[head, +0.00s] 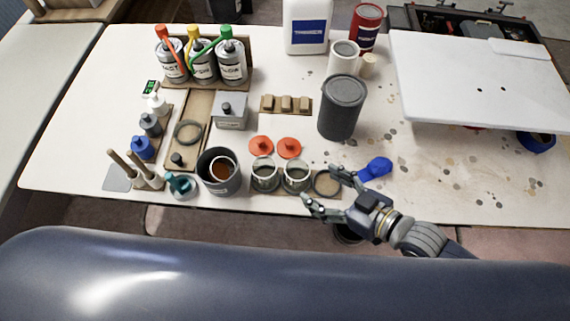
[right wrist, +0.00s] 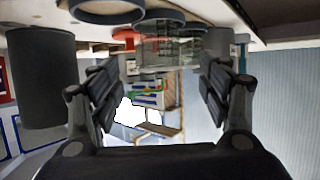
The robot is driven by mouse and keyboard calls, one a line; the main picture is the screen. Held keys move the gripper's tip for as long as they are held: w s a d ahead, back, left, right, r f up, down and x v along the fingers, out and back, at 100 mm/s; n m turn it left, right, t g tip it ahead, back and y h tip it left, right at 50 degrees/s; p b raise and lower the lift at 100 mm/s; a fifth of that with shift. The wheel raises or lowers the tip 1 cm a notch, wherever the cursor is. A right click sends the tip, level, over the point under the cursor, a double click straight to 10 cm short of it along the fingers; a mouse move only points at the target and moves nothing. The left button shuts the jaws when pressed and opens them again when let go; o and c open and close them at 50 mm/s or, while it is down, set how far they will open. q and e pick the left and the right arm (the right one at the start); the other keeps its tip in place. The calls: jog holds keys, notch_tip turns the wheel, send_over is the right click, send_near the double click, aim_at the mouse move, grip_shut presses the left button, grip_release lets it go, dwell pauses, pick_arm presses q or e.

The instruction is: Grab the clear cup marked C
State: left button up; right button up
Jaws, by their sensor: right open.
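Two clear cups stand side by side on the wooden strip at the front of the table, a left one (head: 264,175) and a right one (head: 296,176). I cannot read a letter C on either. My right gripper (head: 320,186) is open and empty, just right of the right cup, its fingers pointing left towards it. An empty round place (head: 327,184) on the strip lies between the fingers. In the right wrist view a clear cup (right wrist: 172,45) shows ahead, between the open fingers (right wrist: 160,82) but beyond their tips. My left gripper is not in view.
A dark pot with brown liquid (head: 222,170) stands left of the cups. Two orange lids (head: 275,147) lie behind them. A grey canister (head: 341,108) stands behind my gripper, and a blue object (head: 376,168) lies beside it. The table's right front is clear.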

aim_at(306, 178)
jog(key=shift+x, duration=0.75)
jog(key=p+x, duration=0.1)
jog(key=x, duration=0.6)
jog(key=shift+w+a, duration=0.15)
jog(key=shift+a, duration=0.05)
jog(key=c, duration=1)
